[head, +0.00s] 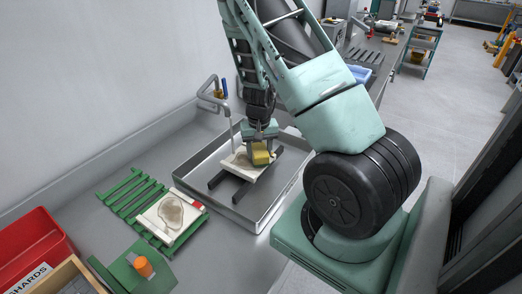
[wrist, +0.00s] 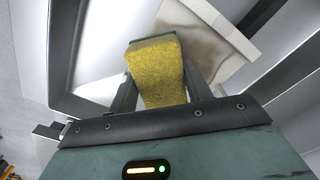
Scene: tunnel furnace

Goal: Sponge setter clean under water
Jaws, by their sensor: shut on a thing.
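My gripper (head: 261,142) points down over the steel basin (head: 182,174) and is shut on a yellow sponge (head: 260,155) with a green layer. The sponge also shows between the fingers in the wrist view (wrist: 157,75). Beneath it, a pale setter (head: 238,161) lies across two dark bars (head: 219,178) in the basin. A brownish patch shows on this setter in the wrist view (wrist: 205,48). The sponge is at the setter's right part; I cannot tell whether they touch. A tap (head: 208,96) stands behind, with a thin pale stream falling near the setter's back edge.
A second pale setter (head: 172,236) with a brown stain lies on a green slatted rack (head: 130,193) left of the basin. A red bin marked SHARDS (head: 35,240), a wooden box (head: 65,275) and a green block with an orange knob (head: 143,266) stand at the front left.

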